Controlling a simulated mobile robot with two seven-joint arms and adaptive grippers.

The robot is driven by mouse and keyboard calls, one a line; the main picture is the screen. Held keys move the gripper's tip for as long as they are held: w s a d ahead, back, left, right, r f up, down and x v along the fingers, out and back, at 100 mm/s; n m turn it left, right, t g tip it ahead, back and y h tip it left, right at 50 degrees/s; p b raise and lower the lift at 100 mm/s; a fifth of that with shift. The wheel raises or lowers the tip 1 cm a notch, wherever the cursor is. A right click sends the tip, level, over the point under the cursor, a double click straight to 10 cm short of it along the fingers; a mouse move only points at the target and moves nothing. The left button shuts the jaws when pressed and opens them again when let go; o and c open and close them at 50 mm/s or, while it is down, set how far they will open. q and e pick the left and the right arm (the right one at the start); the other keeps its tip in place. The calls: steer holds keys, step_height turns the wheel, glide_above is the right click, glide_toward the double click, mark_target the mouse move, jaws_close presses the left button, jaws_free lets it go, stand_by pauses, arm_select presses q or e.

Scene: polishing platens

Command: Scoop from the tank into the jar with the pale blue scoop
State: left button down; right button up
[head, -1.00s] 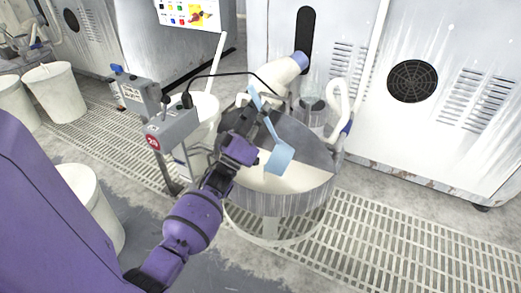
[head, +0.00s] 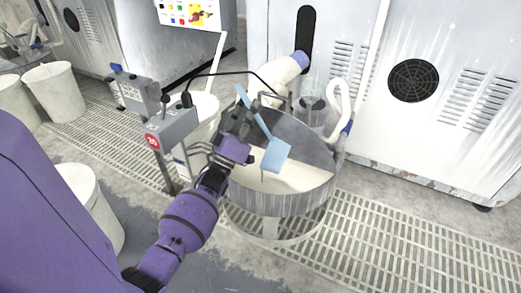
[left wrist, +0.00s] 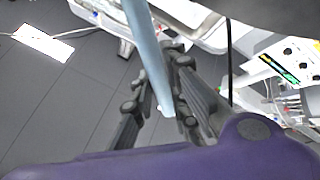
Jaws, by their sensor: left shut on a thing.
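The pale blue scoop (head: 276,155) is held above the tank (head: 280,204), a round grey drum with cream-coloured liquid in it. My left gripper (head: 246,118) is shut on the scoop's handle, which also shows between the fingers in the left wrist view (left wrist: 149,56). The scoop's head is tilted and clear of the liquid; a thin dark line hangs below its edge. What is inside the head cannot be told. A grey see-through cylinder (head: 313,112), likely the jar, stands at the tank's back right. My right gripper is not in view.
A grey control box (head: 172,130) on a post stands left of the tank. A white curved hose (head: 338,95) and a white pipe (head: 284,72) are close behind. White buckets (head: 56,92) stand at left. Floor grating (head: 410,235) is clear at right.

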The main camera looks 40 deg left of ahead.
arm_select(q)
steer(key=shift+s+a+f+n+y, duration=0.1)
steer(key=shift+s+a+n+y, duration=0.1)
steer(key=shift+a+n+y, duration=0.3)
steer(key=shift+s+a+f+n+y+b, duration=0.2)
steer(key=shift+a+n+y, duration=0.45)
steer(key=shift+a+n, duration=0.1)
steer(key=shift+s+a+f+n+y+b, duration=0.2)
steer(key=shift+a+n+y, duration=0.45)
steer(key=shift+n, duration=0.1)
steer(key=shift+s+a+f+n+g+y+b, duration=0.25)
steer(key=shift+a+f+n+g+y, duration=0.1)
steer(key=shift+a+n+y, duration=0.45)
steer(key=shift+s+a+f+n+g+y+b, duration=0.15)
steer(key=shift+a+f+n+g+y, duration=0.3)
steer(key=shift+n, duration=0.55)
steer(key=shift+s+a+f+n+g+y+b, duration=0.2)
steer(key=shift+s+a+f+n+g+y, duration=0.15)
steer(key=shift+a+n+y, duration=0.45)
steer(key=shift+s+a+f+n+g+y+b, duration=0.2)
steer(key=shift+a+f+n+y, duration=0.3)
steer(key=shift+n, duration=0.5)
steer(key=shift+r+g, duration=0.1)
steer(key=shift+g, duration=0.15)
